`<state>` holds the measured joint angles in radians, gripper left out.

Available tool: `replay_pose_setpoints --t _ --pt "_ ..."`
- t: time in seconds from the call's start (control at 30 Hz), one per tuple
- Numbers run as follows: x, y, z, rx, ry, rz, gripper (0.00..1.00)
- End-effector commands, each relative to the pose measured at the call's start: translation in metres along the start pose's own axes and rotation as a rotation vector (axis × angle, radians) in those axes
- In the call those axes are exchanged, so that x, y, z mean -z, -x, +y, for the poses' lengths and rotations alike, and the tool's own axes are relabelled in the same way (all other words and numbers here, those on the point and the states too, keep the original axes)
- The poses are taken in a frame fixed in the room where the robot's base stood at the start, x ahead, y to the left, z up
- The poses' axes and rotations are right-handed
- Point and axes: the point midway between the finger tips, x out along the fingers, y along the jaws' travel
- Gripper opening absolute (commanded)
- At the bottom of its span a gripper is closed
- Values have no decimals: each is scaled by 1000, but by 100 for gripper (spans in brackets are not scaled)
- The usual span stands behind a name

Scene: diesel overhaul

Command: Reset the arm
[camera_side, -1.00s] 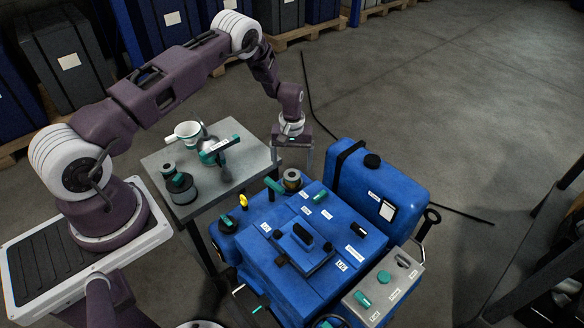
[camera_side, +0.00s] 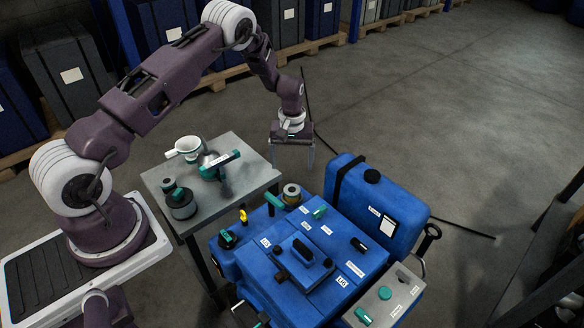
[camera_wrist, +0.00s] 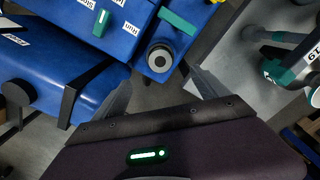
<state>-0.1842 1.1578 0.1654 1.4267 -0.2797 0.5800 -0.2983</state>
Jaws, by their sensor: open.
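My gripper (camera_side: 291,160) hangs with its fingers pointing down, over the gap beside the right edge of the grey table (camera_side: 238,152) and behind the blue engine (camera_side: 290,262). Its fingers are spread with nothing between them. In the wrist view the gripper (camera_wrist: 162,80) shows as two grey fingers apart, with a round, ringed metal cap (camera_wrist: 159,57) on the engine showing beyond and between them. This cap also shows in the side view (camera_side: 291,192), below the gripper and apart from it. The arm reaches up and over the table.
The table holds a white cup-like part (camera_side: 186,147), a teal-handled tool (camera_side: 222,163) and dark round parts (camera_side: 181,203). A blue tank (camera_side: 375,212) adjoins the engine on the right. Crates on pallets line the back. The floor at back right is open.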

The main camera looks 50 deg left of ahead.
Motion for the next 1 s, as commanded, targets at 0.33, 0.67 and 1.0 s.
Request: replay_pose_setpoints --t 0.33,0.67,1.0 --pt "-3 48 10 -29 -38 26 84" --pt "-140 309 -8 -178 -383 199 84" --pt "-307 363 -117 -201 -721 424 84"
